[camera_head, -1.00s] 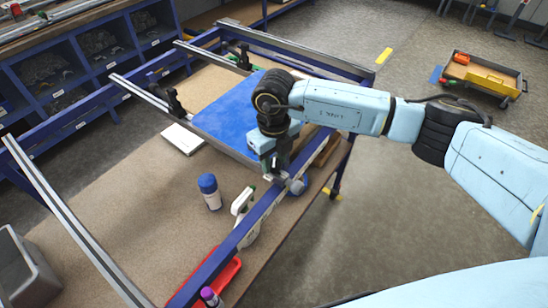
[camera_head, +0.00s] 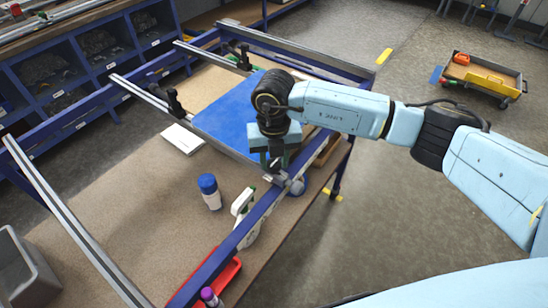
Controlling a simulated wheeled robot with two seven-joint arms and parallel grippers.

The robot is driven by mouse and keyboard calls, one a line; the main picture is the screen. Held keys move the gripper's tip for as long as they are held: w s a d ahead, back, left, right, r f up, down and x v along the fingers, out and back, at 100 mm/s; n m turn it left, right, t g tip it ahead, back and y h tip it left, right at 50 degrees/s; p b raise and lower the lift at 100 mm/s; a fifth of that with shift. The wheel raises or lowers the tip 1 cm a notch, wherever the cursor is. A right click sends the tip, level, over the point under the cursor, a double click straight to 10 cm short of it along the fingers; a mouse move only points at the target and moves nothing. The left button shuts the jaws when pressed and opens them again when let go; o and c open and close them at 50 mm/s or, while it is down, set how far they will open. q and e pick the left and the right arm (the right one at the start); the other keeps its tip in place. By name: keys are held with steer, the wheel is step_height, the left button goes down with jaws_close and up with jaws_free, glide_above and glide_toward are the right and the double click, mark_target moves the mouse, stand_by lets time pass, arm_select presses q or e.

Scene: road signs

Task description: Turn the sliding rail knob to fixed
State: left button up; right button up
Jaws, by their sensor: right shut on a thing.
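The right gripper (camera_head: 279,174) points down at the blue frame's near rail (camera_head: 238,234), at the right edge of the blue panel (camera_head: 228,118). It is shut on a small part at the rail, which I take to be the sliding rail knob; the fingers and wrist mostly hide it. A small grey-blue round part (camera_head: 298,187) shows just right of the fingertips. I cannot read any mark for the knob's setting. My left gripper is not in view.
A blue-capped bottle (camera_head: 209,191) and a white spray bottle (camera_head: 243,213) stand close to the rail, left of the gripper. A red tray (camera_head: 215,283) lies nearer. Metal crossbars (camera_head: 72,221) span the frame.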

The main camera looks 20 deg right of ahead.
mark_target(274, 163)
stand_by(0.3)
steer(key=o, duration=1)
step_height(274, 163, up, 14)
steer(key=b, duration=0.1)
steer(key=shift+f, duration=0.25)
